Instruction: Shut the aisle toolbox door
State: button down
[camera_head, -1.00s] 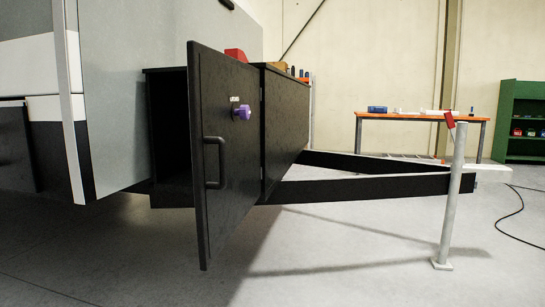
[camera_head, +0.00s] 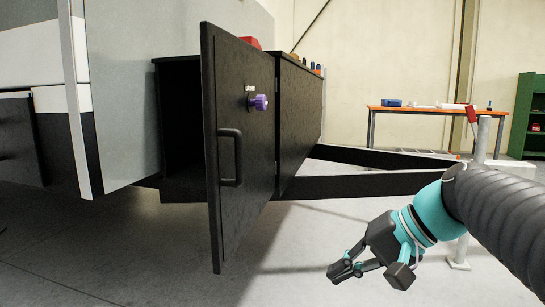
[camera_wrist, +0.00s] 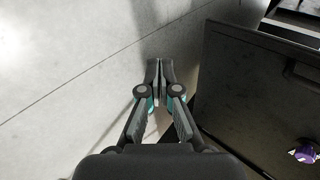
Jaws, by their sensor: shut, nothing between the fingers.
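The black toolbox door (camera_head: 243,150) stands open, swung out from the dark box opening (camera_head: 180,130) on its left. It has a black bar handle (camera_head: 230,158) and a purple knob (camera_head: 258,102) on its outer face. My gripper (camera_head: 338,272) is to the right of the door, low over the floor and apart from it. In the wrist view my gripper (camera_wrist: 158,68) has its fingers together with nothing between them. The door (camera_wrist: 260,90) fills the right side there, with the purple knob (camera_wrist: 306,152) at the lower right and part of the handle (camera_wrist: 300,70) above.
A black drawbar frame (camera_head: 360,184) runs right from the toolbox body (camera_head: 300,115). A pale post (camera_head: 482,140) stands behind my arm. An orange-topped workbench (camera_head: 420,110) and green shelf (camera_head: 535,115) are at the back. The floor before the door is clear.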

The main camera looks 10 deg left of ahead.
aim_at(240, 139)
jog(key=w+a+r+n+g+y, duration=0.1)
jog(key=w+r+n+g+y, duration=0.15)
jog(key=w+r+y, duration=0.45)
jog(key=w+a+r+n+g+y, duration=0.1)
jog(key=w+a+r+g+y, duration=0.3)
jog(key=r, duration=0.6)
jog(key=s+a+t+h+b, duration=0.1)
jog(key=a+h+b, duration=0.1)
jog(key=a, duration=0.9)
jog(key=shift+a, duration=0.2)
jog(key=shift+s+a+f+t, duration=0.1)
jog(key=shift+a+t, duration=0.05)
jog(key=shift+t, duration=0.1)
